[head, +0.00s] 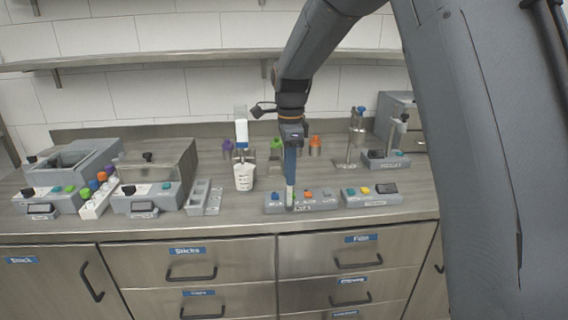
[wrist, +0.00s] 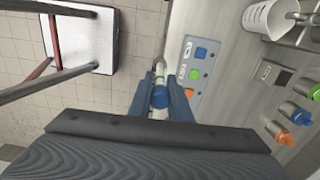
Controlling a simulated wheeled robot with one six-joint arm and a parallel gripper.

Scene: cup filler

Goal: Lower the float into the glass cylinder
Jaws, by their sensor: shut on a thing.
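My gripper (head: 290,184) points straight down over the front middle of the counter, at a low grey button panel. In the wrist view my gripper (wrist: 160,98) is shut on a slim pale piece with a blue rounded part, which I take to be the float (wrist: 160,96). A pale, ring-like end shows just beyond the fingertips; I cannot tell whether it belongs to the float or to a glass cylinder. I cannot clearly pick out the glass cylinder in either view. The float's lower end is mostly hidden by the fingers.
The button panel (head: 320,201) lies close by, also in the wrist view (wrist: 196,70). A white measuring cup (head: 244,178) stands to the left. Coloured-capped bottles (head: 315,145) and a metal stand (head: 357,130) are behind. The counter's front edge is near.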

